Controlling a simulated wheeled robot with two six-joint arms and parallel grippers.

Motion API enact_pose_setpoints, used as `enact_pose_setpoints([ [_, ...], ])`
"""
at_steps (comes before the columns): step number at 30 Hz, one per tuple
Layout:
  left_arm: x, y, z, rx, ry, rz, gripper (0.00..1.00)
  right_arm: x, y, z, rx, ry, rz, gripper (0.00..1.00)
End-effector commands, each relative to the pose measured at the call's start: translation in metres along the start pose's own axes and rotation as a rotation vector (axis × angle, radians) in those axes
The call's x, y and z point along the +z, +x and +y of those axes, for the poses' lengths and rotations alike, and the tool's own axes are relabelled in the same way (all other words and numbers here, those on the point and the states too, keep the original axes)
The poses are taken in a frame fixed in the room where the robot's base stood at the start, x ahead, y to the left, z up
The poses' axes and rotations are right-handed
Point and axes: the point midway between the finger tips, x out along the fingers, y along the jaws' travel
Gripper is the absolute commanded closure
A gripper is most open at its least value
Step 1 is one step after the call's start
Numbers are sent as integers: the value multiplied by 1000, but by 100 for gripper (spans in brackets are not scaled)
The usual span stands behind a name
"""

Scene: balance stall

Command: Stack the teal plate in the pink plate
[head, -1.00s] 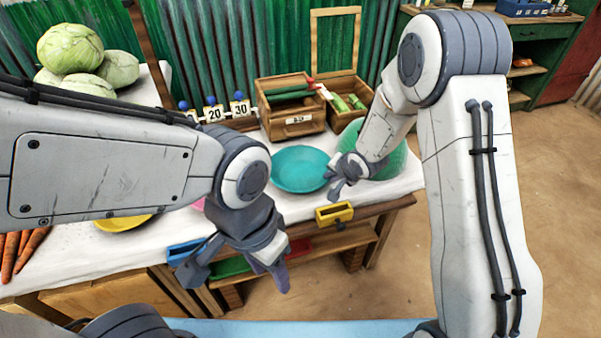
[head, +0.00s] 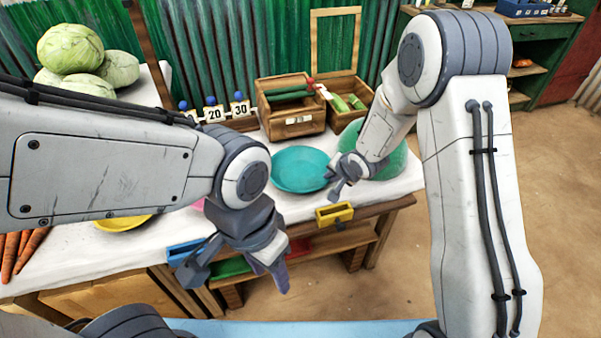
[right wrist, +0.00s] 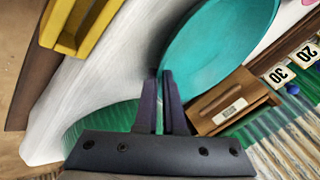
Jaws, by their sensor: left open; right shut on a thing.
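The teal plate (head: 297,170) is near the right part of the white table top. My right gripper (head: 335,183) is at its right edge. In the right wrist view the fingers (right wrist: 159,76) are shut on the rim of the teal plate (right wrist: 215,42). Whether the plate touches the table is hard to tell. The pink plate (head: 198,205) is left of the teal one, and only a small piece shows; my left arm hides the rest. My left gripper (head: 236,272) is open and empty in front of the table's front edge.
A yellow plate (head: 124,222) lies at the left, partly behind my left arm. A green dish (head: 390,162) is behind my right gripper. A wooden box (head: 292,118) and number cards (head: 215,114) stand at the back. A yellow drawer (head: 334,214) juts from the front edge.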

Motion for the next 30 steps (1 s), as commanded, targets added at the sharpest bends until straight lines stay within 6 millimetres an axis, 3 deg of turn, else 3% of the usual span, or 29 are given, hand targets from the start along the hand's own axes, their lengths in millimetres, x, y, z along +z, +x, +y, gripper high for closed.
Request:
enact_pose_setpoints([
  [20,0,-1,0,0,0,0,50,0,-2,-1,1,-1,-1,100],
  [26,-1,-11,1,0,0,0,50,-7,-17,-10,0,-2,0,100],
  [30,-2,-28,2,0,0,0,50,-17,-39,-24,-1,-1,2,100],
])
